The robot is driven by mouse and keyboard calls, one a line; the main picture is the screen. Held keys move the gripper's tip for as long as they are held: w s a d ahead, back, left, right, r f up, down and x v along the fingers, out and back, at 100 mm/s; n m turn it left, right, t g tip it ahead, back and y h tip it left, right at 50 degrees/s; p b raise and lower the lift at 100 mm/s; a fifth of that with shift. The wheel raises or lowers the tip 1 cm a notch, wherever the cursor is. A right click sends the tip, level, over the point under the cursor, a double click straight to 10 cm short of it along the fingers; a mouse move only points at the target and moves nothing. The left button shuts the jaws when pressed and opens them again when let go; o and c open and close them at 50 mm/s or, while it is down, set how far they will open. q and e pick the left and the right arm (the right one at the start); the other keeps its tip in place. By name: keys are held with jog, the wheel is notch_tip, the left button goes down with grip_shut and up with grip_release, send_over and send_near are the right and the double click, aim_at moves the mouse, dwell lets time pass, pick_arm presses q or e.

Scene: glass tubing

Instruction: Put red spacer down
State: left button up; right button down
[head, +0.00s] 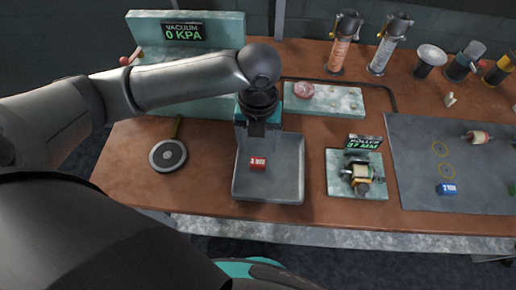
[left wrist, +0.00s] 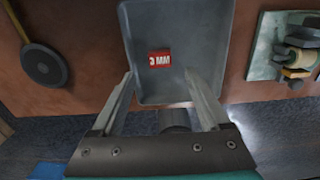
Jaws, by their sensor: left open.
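The red spacer (head: 258,163) lies flat on the floor of a grey tray (head: 268,197), left of its middle in the head view. In the left wrist view the red spacer (left wrist: 160,59) shows white "3 MM" lettering and lies inside the tray (left wrist: 205,20), beyond my fingertips. My left gripper (left wrist: 160,82) is open and empty above the tray, with its two fingers apart and the spacer clear of them. In the head view my left gripper (head: 257,135) hangs over the tray's back part, and its fingers are hard to make out. My right gripper is not in view.
A round dark disc tool (head: 168,154) lies left of the tray. A roller stand (head: 357,188) is to its right. A grey mat (head: 440,135) farther right holds a blue spacer (head: 447,188). A vacuum unit (head: 185,30) and several canisters stand at the back.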

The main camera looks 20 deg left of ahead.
pick_arm(q)
notch_tip(320, 180, up, 5)
jog(key=shift+r+p, duration=0.1)
jog(key=shift+p, duration=0.2)
dwell(2.3)
